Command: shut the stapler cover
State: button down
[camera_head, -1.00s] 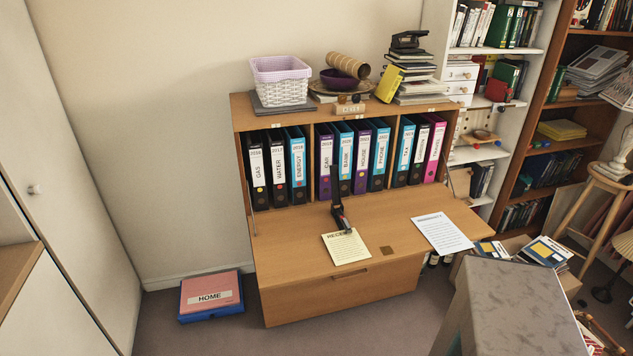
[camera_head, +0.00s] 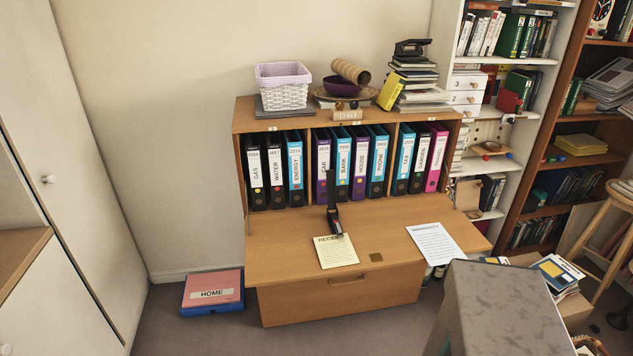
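The stapler (camera_head: 334,218) is small and dark, with a little red on it. It sits on the fold-down desk leaf of the wooden bureau, at the top edge of a yellow receipt sheet (camera_head: 337,252). Its cover (camera_head: 331,188) stands open, nearly upright, in front of the binders. The stapler's base points toward the front of the desk. My gripper is not in view, so its state and its distance from the stapler do not show.
The bureau's desk leaf (camera_head: 290,250) is mostly bare around the stapler. A white printed sheet (camera_head: 435,244) lies to the right. A row of binders (camera_head: 361,165) stands close behind. A box marked HOME (camera_head: 212,292) is on the floor at left; a wooden stool (camera_head: 612,205) is at right.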

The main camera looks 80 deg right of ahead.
aim_at(330, 174)
jog(key=u, duration=0.1)
jog(key=k, duration=1.25)
jog(key=z, duration=0.5)
jog(key=i, duration=0.6)
jog(key=z, duration=0.25)
jog(key=k, duration=0.6)
jog(key=i, duration=0.1)
jog(key=u, duration=0.15)
